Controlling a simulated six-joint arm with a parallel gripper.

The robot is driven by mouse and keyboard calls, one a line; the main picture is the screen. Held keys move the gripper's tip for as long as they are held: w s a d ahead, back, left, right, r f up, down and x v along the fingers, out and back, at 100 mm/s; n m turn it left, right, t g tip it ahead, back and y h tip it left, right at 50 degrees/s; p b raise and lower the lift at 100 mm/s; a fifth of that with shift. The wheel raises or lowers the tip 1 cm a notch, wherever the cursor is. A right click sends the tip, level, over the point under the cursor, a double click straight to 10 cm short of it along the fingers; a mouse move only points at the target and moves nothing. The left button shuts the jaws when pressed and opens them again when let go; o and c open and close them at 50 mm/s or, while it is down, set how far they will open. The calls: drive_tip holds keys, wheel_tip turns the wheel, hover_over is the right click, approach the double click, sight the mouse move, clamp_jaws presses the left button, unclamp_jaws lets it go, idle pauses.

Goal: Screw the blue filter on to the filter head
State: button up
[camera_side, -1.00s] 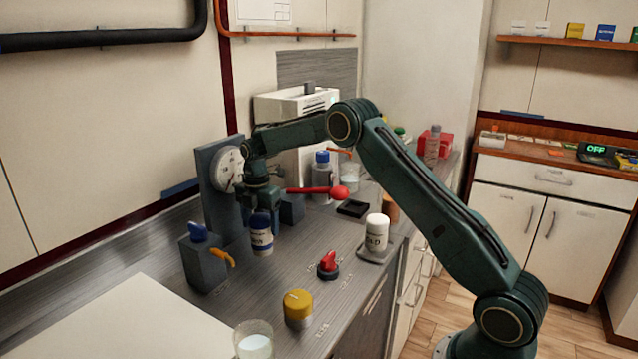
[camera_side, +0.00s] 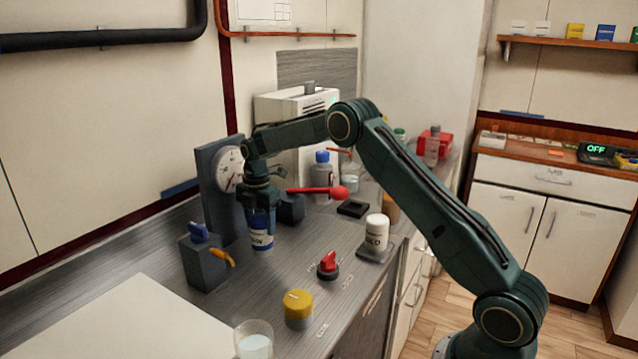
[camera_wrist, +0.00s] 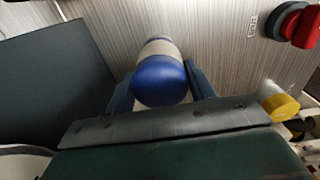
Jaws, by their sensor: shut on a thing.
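The blue filter (camera_side: 261,238), a white canister with blue bands and a label, is upright in my gripper (camera_side: 261,212), just above the counter. In the wrist view, its rounded blue end (camera_wrist: 160,82) sits between my gripper's two fingers (camera_wrist: 160,90), which are shut on it. A dark grey block (camera_side: 290,208) beside the gauge panel, near a red lever (camera_side: 315,190), may be the filter head; I cannot tell. The filter is apart from that block. A white canister marked OLD (camera_side: 376,234) stands on a dark tray (camera_side: 372,256) to the right.
A red knob (camera_side: 328,266), a yellow-topped cap (camera_side: 298,308) and a glass (camera_side: 254,340) are in front. A bottle with a blue cap (camera_side: 323,178) stands behind. The red lever juts out beside my gripper.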

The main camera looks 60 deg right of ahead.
drive_tip(key=m, duration=0.3)
drive_tip(key=shift+m, duration=0.4)
drive_tip(key=m, duration=0.4)
drive_tip(key=shift+m, duration=0.3)
drive_tip(key=m, duration=0.3)
drive_tip(key=shift+m, duration=2.3)
drive_tip(key=o, duration=0.8)
drive_tip(key=shift+o, duration=0.2)
